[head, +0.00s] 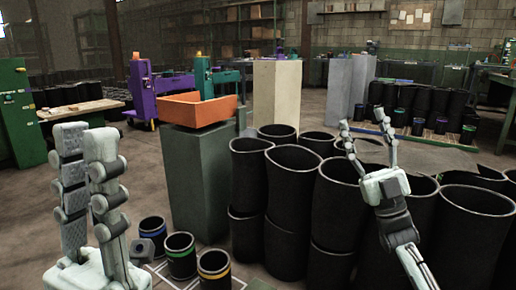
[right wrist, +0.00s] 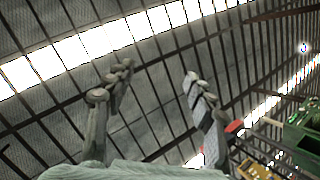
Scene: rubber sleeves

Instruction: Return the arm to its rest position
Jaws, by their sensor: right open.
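My right gripper (head: 363,118) points up in front of the large black rubber sleeves (head: 340,205), its two fingers spread apart with nothing between them. It also shows open and empty in the right wrist view (right wrist: 156,75), against the roof. My left gripper (head: 85,132) stands upright, large at the left of the head view. Its fingers are apart, with the textured inner face of one showing, and nothing is seen between them. The rest of my left arm is out of view.
Small sleeves with blue, green (head: 180,256) and yellow (head: 214,268) bands stand near my left gripper. An orange tray (head: 198,110) sits on a dark green pedestal (head: 200,180). A cream pedestal (head: 277,95) stands behind. Open floor lies between the pedestal and the left table (head: 85,107).

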